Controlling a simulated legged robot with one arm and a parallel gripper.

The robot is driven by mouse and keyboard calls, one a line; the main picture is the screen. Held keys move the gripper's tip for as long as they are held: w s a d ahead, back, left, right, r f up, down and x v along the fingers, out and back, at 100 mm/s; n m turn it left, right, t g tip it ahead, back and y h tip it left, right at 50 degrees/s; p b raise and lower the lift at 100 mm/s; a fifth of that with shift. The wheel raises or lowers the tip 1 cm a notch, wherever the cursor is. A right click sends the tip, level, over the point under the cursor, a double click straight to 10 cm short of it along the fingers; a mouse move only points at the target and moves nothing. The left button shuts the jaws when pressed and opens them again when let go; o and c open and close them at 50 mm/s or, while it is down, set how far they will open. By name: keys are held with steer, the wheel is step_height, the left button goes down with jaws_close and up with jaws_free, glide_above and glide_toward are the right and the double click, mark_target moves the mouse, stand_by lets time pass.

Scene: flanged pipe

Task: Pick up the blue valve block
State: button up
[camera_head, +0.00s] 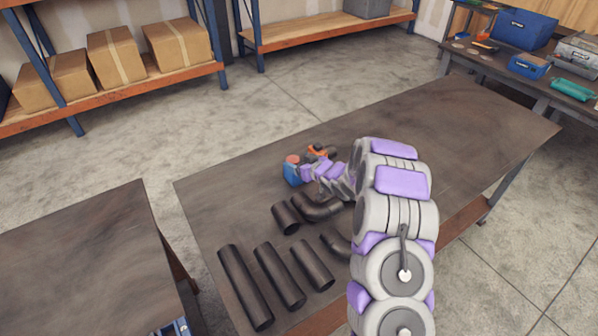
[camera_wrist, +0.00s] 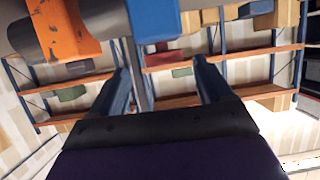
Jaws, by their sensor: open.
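The blue valve block (camera_head: 291,174) with a reddish top sits on the dark workbench (camera_head: 450,135), near the bench's middle left, just left of the end of my arm. In the wrist view a blue block (camera_wrist: 153,18) shows at the top edge, cut off by the frame, beyond my fingertips. My gripper (camera_wrist: 162,68) is open, with its two blue fingers apart and nothing visible between them. In the head view the gripper is small and partly hidden by my arm, so contact with the block cannot be told.
An orange-and-dark part (camera_head: 317,151) lies close behind the gripper. Several dark pipes, such as a straight one (camera_head: 245,287) and an elbow (camera_head: 318,207), lie on the near left of the bench. The bench's right half is clear. Another table (camera_head: 75,260) stands left.

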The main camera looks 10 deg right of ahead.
mark_target(294, 160)
steer(key=x, duration=0.4)
steer(key=shift+s+a+f+b, duration=0.1)
steer(key=shift+s+a+b, duration=0.1)
steer(key=shift+a+b, duration=0.1)
steer(key=shift+w+a+f, duration=0.15)
steer(key=shift+w+a, duration=0.15)
steer(key=shift+a, duration=0.15)
steer(key=shift+d, duration=0.7)
steer(key=shift+c, duration=1.5)
steer(key=shift+a, duration=0.5)
steer(key=c, duration=0.6)
steer(key=shift+d, duration=0.25)
jaws_close()
steer(key=shift+w, duration=0.1)
